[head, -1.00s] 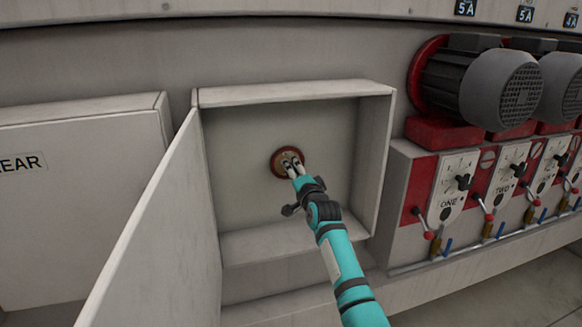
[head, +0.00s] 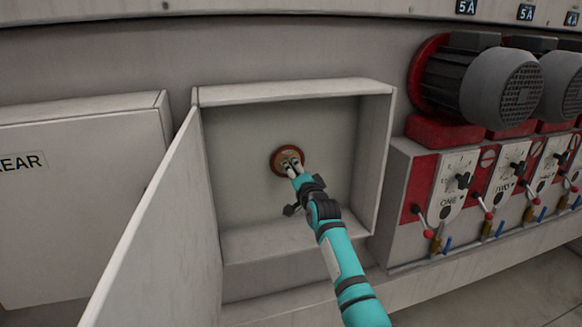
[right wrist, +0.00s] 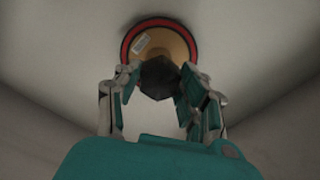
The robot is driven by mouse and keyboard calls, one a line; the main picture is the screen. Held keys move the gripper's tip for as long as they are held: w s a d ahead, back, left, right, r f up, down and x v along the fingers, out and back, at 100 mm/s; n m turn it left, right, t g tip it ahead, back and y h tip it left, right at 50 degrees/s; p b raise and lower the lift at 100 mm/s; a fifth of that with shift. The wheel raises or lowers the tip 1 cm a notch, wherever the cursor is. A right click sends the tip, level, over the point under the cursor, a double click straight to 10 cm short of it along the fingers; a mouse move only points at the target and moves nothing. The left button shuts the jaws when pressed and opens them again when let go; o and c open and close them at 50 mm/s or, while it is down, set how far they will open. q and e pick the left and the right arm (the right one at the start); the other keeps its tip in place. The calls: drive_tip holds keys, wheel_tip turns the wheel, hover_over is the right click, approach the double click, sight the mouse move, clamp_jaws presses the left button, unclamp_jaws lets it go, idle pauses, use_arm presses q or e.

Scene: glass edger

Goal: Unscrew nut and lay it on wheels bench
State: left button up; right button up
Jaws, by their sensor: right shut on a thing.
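A round wheel (head: 276,160) with a red rim and a tan face sits on the back wall inside the open cabinet. It also shows in the right wrist view (right wrist: 179,39). A dark nut (right wrist: 160,77) is at the wheel's centre in the right wrist view. My right gripper (right wrist: 158,84) has its fingers on both sides of the nut and is shut on it. In the head view my right gripper (head: 290,163) covers the wheel's lower right part and hides the nut. My left gripper is not in view, nor is a wheels bench that I can identify.
The cabinet (head: 295,93) has its door (head: 155,225) swung open to the left. Its side walls and bottom ledge surround my right arm. A closed box (head: 75,200) stands at left. Motors (head: 500,88) and control panels (head: 455,190) with levers stand at right.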

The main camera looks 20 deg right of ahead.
drive_tip(key=n+p, duration=0.1)
drive_tip(key=n, duration=0.5)
drive_tip(key=shift+r+n, duration=0.1)
drive_tip(key=shift+n, duration=0.2)
drive_tip(key=n, duration=0.3)
drive_tip(key=shift+n, duration=0.4)
drive_tip(key=n+p, duration=0.1)
drive_tip(key=n, duration=0.5)
drive_tip(key=shift+d+n, duration=0.1)
drive_tip(key=shift+n, duration=0.3)
drive_tip(key=n+p, duration=0.1)
drive_tip(key=n, duration=0.5)
drive_tip(key=shift+n, duration=0.4)
drive_tip(key=n, duration=0.2)
drive_tip(key=shift+n, duration=0.3)
drive_tip(key=o, duration=1.1)
drive_tip(key=shift+o, duration=0.2)
